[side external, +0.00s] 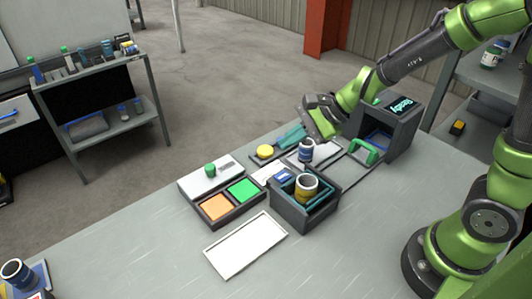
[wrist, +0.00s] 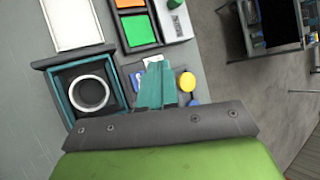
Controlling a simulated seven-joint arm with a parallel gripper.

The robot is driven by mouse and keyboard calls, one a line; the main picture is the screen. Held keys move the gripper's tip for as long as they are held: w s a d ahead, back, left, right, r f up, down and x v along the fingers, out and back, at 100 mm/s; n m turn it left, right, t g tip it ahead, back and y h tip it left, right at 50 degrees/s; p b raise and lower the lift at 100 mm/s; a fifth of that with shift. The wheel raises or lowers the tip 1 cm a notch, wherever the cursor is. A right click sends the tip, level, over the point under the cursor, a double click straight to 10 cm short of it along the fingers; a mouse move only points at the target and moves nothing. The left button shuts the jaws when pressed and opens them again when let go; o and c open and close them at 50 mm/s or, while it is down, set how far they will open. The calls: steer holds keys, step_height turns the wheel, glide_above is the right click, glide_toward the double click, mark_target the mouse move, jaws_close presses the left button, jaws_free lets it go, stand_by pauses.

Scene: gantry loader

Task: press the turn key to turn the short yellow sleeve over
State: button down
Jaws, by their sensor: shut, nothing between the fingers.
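A short yellow sleeve (side external: 306,188) with a pale rim and a dark band stands in a dark open-topped box (side external: 318,213). From above, in the wrist view, it shows as a pale ring (wrist: 88,93) inside the teal-lined box (wrist: 118,112). My gripper (side external: 284,143) is shut and empty, with its teal fingers (wrist: 155,88) above the bench behind the box. A yellow round button (side external: 265,151) lies just left of the fingertips; it also shows in the wrist view (wrist: 187,81). I cannot tell which control is the turn key.
Orange (side external: 216,207) and green (side external: 243,190) pads sit in a dark tray, beside a pale block with a green knob (side external: 210,169). A blue sleeve (side external: 306,150) stands near my gripper. A dark machine with a screen (side external: 400,104) is behind right. A white tray (side external: 245,246) lies in front.

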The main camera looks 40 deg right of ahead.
mark_target(287, 177)
steer(key=shift+w+d+r+m, duration=0.1)
steer(key=shift+w+r+m, duration=0.2)
steer(key=shift+w+m, duration=0.15)
steer(key=shift+s, duration=0.1)
steer(key=shift+f, duration=4.45)
